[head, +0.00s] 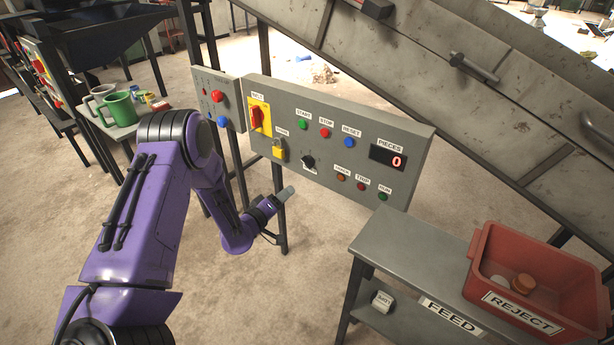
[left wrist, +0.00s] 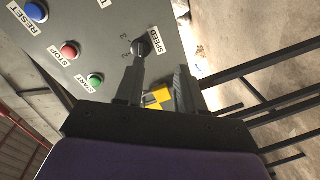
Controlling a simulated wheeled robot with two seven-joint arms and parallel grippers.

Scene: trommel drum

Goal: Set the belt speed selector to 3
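The belt speed selector (head: 308,161) is a small black knob on the grey control panel (head: 400,138), between the yellow padlock (head: 278,153) and the piece counter. In the left wrist view the selector (left wrist: 143,47) has a SPEED label beside it and small numerals around it; its exact setting is too small to tell. My left gripper (head: 286,194) is just below and left of the selector in the head view. In the left wrist view my left gripper (left wrist: 158,85) is open, its fingers apart, one fingertip appearing close to the knob. I cannot tell whether they touch. My right gripper is out of view.
A red-and-yellow switch (head: 258,115) and green start, red stop and blue reset buttons are on the panel. The counter (head: 388,158) reads 0. A grey feed table (head: 410,240) with a red reject bin (head: 480,272) stands at the lower right. Open floor lies below the panel.

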